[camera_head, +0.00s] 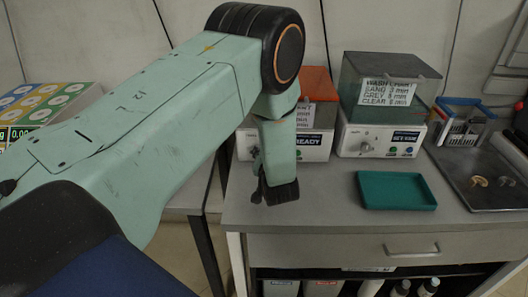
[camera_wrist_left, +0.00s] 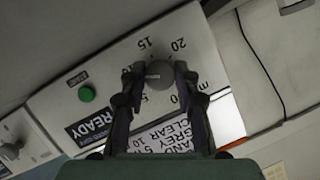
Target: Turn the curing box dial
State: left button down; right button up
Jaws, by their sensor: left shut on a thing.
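The curing box (camera_head: 318,148) is white with an orange lid and a READY label, standing on the grey counter. My left arm covers its left part in the head view. In the left wrist view its front panel (camera_wrist_left: 60,100) has a green button (camera_wrist_left: 86,94) and a round grey dial (camera_wrist_left: 159,74) ringed by minute numbers. My left gripper (camera_wrist_left: 160,82) is shut on the dial, one finger on each side. In the head view my arm hides the dial, and the fingers are not clear. My right gripper is in neither view.
A second white box (camera_head: 376,138) with a clear grey cover and its own knob stands to the right. A teal tray (camera_head: 396,190) lies in front of it. A blue-and-white rack (camera_head: 464,122) and a dark tray (camera_head: 494,200) are further right.

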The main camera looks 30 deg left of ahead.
pick_arm(q)
jog(key=shift+w+r+m, duration=0.1)
jog(key=shift+m, duration=0.2)
dwell(0.4)
jog(key=c, duration=1)
grip_release()
jog(key=v, duration=0.7)
jog(key=shift+s+d, duration=0.2)
jog(key=shift+d, duration=0.05)
